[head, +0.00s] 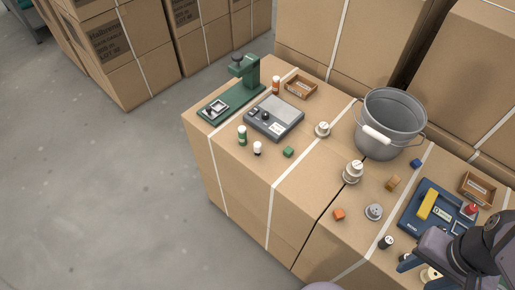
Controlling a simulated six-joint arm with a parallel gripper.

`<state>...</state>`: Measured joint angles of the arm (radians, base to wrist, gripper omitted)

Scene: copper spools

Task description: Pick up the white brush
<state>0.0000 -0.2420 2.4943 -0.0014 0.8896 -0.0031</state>
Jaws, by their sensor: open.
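I cannot pick out a white brush with certainty. A small cream-white piece (430,274) shows under my gripper at the bottom right, partly hidden by it; its shape is too covered to tell. My gripper (417,270) is open, low over the near right end of the carton tops, close to that piece. I cannot tell whether they touch. The arm hides part of the surface there.
A grey bucket (390,112) with a white grip stands at the back. A blue tray (408,222) holds a yellow block (427,205). White spools (353,172), a grey scale (262,128) and a green press (252,75) stand further left.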

